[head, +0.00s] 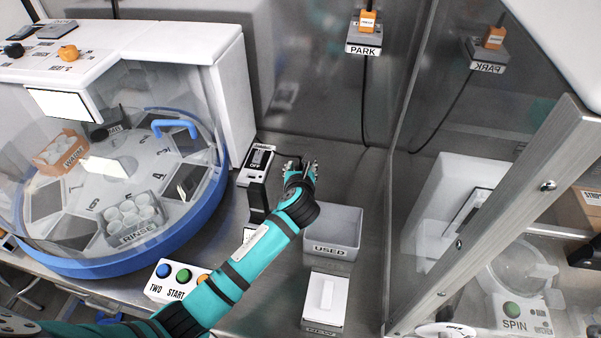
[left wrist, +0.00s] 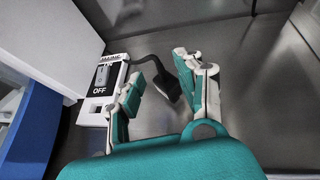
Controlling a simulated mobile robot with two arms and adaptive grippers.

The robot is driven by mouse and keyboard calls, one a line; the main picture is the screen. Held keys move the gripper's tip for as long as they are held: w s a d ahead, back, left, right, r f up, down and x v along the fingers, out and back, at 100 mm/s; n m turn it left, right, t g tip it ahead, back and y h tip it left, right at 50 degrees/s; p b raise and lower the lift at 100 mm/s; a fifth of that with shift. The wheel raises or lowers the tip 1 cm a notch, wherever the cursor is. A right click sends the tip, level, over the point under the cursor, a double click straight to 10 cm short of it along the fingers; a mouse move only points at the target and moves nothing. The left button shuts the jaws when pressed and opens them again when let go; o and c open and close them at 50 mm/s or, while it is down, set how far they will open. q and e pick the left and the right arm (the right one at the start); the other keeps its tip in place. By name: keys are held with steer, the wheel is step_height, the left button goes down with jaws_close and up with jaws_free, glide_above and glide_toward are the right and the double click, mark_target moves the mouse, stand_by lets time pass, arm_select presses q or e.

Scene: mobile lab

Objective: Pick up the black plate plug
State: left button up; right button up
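The black plug (left wrist: 168,86) shows in the left wrist view at the end of a short black cable, beside the white mains box (left wrist: 105,82) marked OFF. My left gripper (left wrist: 162,72) is open, with its fingers on either side of the plug. The plug appears nearer the right finger; I cannot tell whether they touch. In the head view my left gripper (head: 300,170) is just right of the mains box (head: 257,163) and hides most of the plug. My right gripper is not in view.
A grey USED bin (head: 345,212) and a white lidded box (head: 312,318) stand right of my left arm. A round blue-rimmed machine (head: 150,255) is at left. An orange plug (head: 367,20) sits in the PARK holder (head: 364,48). A metal-framed panel (head: 500,205) bounds the right.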

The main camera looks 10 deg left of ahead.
arm_select(q)
steer(key=shift+x, duration=1.15)
steer(key=shift+w, duration=0.25)
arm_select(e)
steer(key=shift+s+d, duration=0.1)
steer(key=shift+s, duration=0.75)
arm_select(q)
steer(key=shift+c, duration=0.4)
jaws_close()
steer(key=shift+s+f, duration=0.1)
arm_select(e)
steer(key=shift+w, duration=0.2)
